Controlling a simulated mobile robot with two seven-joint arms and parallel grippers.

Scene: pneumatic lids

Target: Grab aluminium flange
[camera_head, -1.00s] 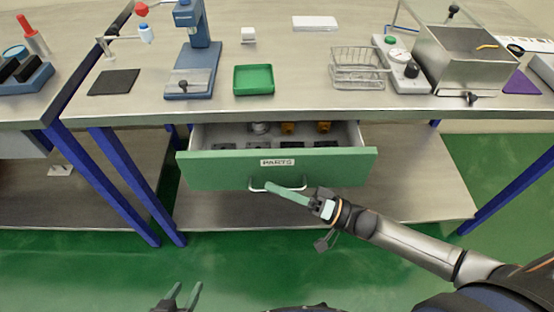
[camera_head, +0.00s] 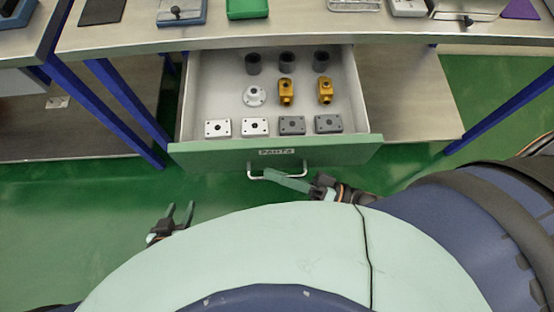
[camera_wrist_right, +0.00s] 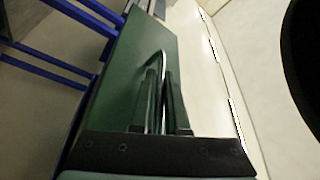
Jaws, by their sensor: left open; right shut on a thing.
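A light silver-white round flange (camera_head: 254,96) with a raised hub stands inside the pulled-out drawer, left of the middle. My right gripper (camera_head: 272,174) is shut on the drawer handle (camera_head: 300,163) at the front; it also shows in the right wrist view (camera_wrist_right: 160,76), with the handle between its fingers. My left gripper (camera_head: 181,207) is open and empty, in front of and below the drawer's left front corner, apart from everything.
The green-fronted drawer (camera_head: 215,156) also holds dark cylinders (camera_head: 286,61), two orange fittings (camera_head: 286,90), two light plates (camera_head: 218,128) and two dark grey plates (camera_head: 292,125). The bench top (camera_head: 290,30) overhangs the drawer's back. Blue legs (camera_head: 125,112) stand at the sides.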

